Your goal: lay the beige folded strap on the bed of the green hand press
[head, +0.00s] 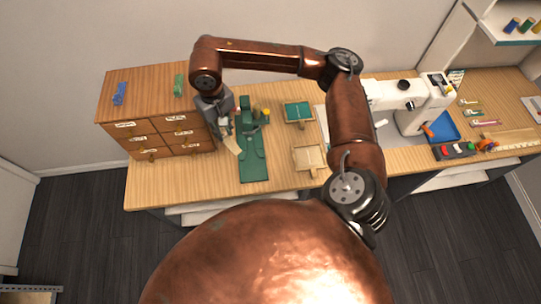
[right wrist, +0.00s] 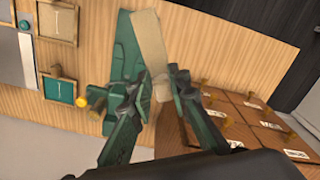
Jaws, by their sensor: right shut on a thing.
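The beige folded strap (head: 231,146) hangs from my right gripper (head: 228,122) in the head view. In the right wrist view the gripper (right wrist: 159,82) is shut on one end of the strap (right wrist: 150,42), and the rest reaches away from the fingers. The green hand press (head: 253,165) stands on the bench just right of the strap in the head view. In the right wrist view the press (right wrist: 124,48) is partly hidden behind the strap and a finger. I cannot tell whether the strap touches the press. My left gripper is in neither view.
A wooden drawer cabinet (head: 150,100) stands close on the left of my right gripper. Small wooden trays (head: 308,158), one with a green inside (head: 298,111), lie right of the press. A white sewing machine (head: 425,105) stands farther right.

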